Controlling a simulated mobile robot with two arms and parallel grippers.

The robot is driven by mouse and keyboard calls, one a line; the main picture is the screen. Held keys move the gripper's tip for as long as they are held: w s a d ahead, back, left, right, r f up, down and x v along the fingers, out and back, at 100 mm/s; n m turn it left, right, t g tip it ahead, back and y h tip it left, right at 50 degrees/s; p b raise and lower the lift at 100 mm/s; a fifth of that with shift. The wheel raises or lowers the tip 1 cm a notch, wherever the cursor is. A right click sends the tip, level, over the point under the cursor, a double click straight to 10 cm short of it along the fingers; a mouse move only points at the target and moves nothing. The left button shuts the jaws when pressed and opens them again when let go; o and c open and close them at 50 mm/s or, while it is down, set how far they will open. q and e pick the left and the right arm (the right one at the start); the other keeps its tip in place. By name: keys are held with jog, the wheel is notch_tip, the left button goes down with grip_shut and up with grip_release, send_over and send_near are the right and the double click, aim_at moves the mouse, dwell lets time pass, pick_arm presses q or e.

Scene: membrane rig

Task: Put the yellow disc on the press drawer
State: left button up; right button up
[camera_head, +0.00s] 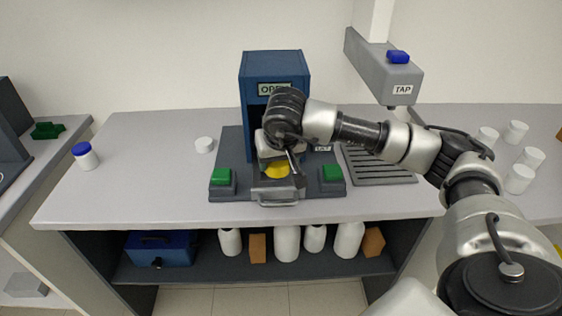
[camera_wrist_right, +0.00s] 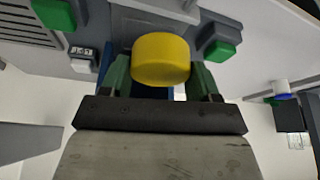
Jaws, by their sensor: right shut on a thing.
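The yellow disc (camera_head: 277,170) is between the fingers of my right gripper (camera_head: 284,163), which is shut on it. The right wrist view shows the yellow disc (camera_wrist_right: 161,59) held between two green fingertips. In the head view the disc is over the press drawer (camera_head: 277,188), in front of the blue press (camera_head: 273,70). I cannot tell whether the disc touches the drawer. The drawer is out, with its handle (camera_head: 277,200) toward me. My wrist hides part of the press opening. My left gripper is not in view.
Green buttons (camera_head: 221,175) and (camera_head: 332,172) flank the drawer on the grey base. A white disc (camera_head: 204,145) and a blue-capped jar (camera_head: 84,156) stand to the left. A tap (camera_head: 385,75) hangs over a drain grid (camera_head: 375,165) at right. The left counter is mostly clear.

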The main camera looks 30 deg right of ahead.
jog(key=w+d+f+p, duration=0.1)
jog(key=w+d+f, duration=0.1)
jog(key=w, duration=0.1)
jog(key=w+d+f+p, duration=0.1)
jog(key=w+d+f, duration=0.1)
jog(key=w, duration=0.1)
jog(key=w+d+f+p, duration=0.1)
jog(key=w+d+f, duration=0.1)
jog(key=w, duration=0.2)
jog(key=shift+d+f, duration=0.15)
jog(key=shift+f, duration=0.2)
notch_tip(320, 180, down, 3)
jog(key=shift+r+p, duration=0.1)
jog(key=shift+p, duration=0.7)
jog(key=shift+f, duration=0.6)
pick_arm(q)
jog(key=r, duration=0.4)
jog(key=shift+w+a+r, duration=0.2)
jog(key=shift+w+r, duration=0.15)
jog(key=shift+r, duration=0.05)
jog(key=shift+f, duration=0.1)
pick_arm(e)
jog(key=shift+f, duration=0.1)
jog(key=o, duration=0.4)
jog(key=shift+f, duration=0.1)
jog(key=o, duration=0.5)
